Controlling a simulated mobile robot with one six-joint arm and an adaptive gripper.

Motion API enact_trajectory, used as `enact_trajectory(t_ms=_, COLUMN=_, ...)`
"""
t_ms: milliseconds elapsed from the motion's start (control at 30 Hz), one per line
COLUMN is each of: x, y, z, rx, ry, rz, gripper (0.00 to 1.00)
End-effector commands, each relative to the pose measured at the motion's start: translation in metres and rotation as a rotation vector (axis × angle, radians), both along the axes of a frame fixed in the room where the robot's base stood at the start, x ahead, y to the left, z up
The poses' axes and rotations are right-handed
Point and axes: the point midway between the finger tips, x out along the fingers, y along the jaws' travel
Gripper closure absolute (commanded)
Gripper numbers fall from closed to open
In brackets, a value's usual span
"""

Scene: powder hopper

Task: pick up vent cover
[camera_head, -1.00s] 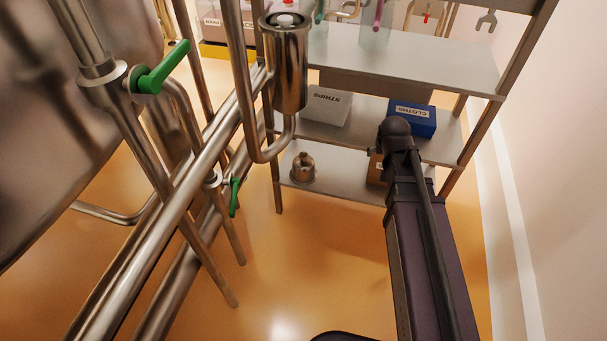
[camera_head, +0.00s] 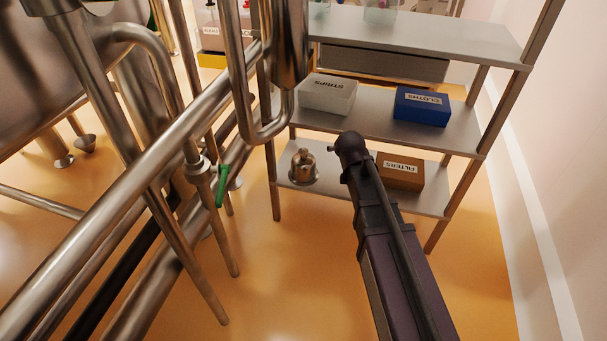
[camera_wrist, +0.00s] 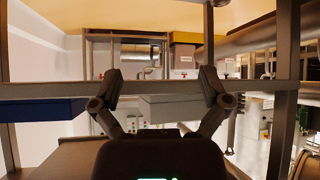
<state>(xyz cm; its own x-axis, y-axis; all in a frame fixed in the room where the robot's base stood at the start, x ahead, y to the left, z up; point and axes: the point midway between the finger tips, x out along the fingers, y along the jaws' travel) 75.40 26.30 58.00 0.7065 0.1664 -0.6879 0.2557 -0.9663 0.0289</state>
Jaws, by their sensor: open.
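A small shiny metal dome with a knob on top, which looks like the vent cover (camera_head: 303,168), stands upright at the left end of the lowest shelf in the head view. My arm reaches up to the right of it, with a clear gap in the picture. My gripper (camera_wrist: 159,90) shows in the wrist view with its two fingers spread apart and nothing between them. The fingers point toward the shelf rack. I cannot make out the vent cover in the wrist view. My gripper's fingers cannot be made out in the head view.
The lowest shelf (camera_head: 331,184) also holds a brown FILTERS box (camera_head: 402,171). The shelf above holds a white STRIPS box (camera_head: 327,94) and a blue CLOTHS box (camera_head: 422,106). Steel pipes with a green handle (camera_head: 221,186) stand left. A wall is right.

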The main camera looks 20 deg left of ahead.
Motion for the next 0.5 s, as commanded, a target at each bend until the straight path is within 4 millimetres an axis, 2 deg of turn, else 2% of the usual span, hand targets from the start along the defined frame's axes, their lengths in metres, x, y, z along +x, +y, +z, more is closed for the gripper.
enact_trajectory(t_ms=33, x=0.003, y=0.009, z=-0.017, rx=0.006, ry=-0.015, rz=0.01, gripper=0.04)
enact_trajectory(t_ms=500, x=0.02, y=0.084, z=-0.076, rx=0.072, ry=-0.164, rz=0.092, gripper=0.04)
